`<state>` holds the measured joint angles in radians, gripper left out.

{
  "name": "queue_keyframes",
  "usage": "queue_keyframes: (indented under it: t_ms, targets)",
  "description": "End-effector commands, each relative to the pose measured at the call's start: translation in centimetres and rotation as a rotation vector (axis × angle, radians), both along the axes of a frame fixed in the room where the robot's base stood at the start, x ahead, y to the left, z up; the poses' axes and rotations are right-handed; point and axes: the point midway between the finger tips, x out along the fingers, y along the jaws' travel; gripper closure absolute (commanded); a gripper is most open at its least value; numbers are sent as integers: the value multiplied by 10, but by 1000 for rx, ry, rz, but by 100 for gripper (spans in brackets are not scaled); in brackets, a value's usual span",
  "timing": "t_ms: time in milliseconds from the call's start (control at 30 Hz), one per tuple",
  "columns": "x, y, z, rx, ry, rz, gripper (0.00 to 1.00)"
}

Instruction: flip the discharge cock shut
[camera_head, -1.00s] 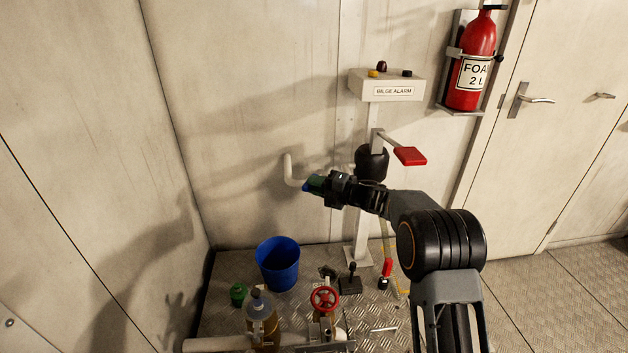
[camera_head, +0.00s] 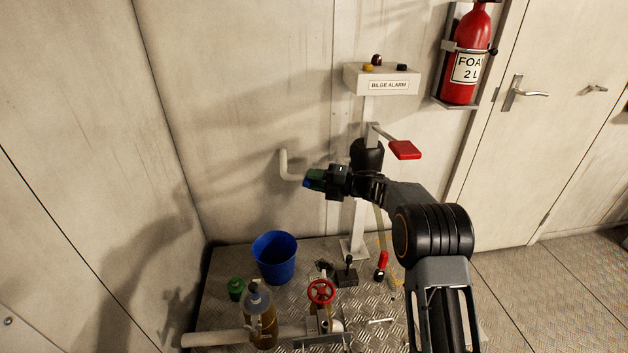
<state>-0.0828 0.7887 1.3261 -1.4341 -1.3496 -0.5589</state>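My gripper (camera_head: 316,181) is at the end of my arm in the middle of the view, pointing left. Green and blue pieces show at its tip, and I cannot tell whether they are its fingers or a part of the cock. A bent pale pipe (camera_head: 284,165) ends just left of the tip, in the picture touching or nearly touching it. No discharge cock stands out clearly; my gripper may hide it. Behind my wrist is a black pump-like body (camera_head: 367,153) on a pale post, with a red paddle lever (camera_head: 404,150) sticking out right.
On the chequered plate below are a blue bucket (camera_head: 275,259), a green cap (camera_head: 236,288), a bottle (camera_head: 258,320), a red handwheel (camera_head: 321,291) on a pipe, and a black-handled lever (camera_head: 347,270). The bilge alarm box (camera_head: 387,80) is above, the fire extinguisher (camera_head: 469,55) upper right.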

Motion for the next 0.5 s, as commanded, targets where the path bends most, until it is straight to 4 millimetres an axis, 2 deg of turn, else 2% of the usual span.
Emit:
queue_keyframes:
  t_ms: [300, 500]
  targets:
    - [0, -3, 0, 0, 0, -2, 70]
    - [-4, -29, 1, 0, -1, -5, 70]
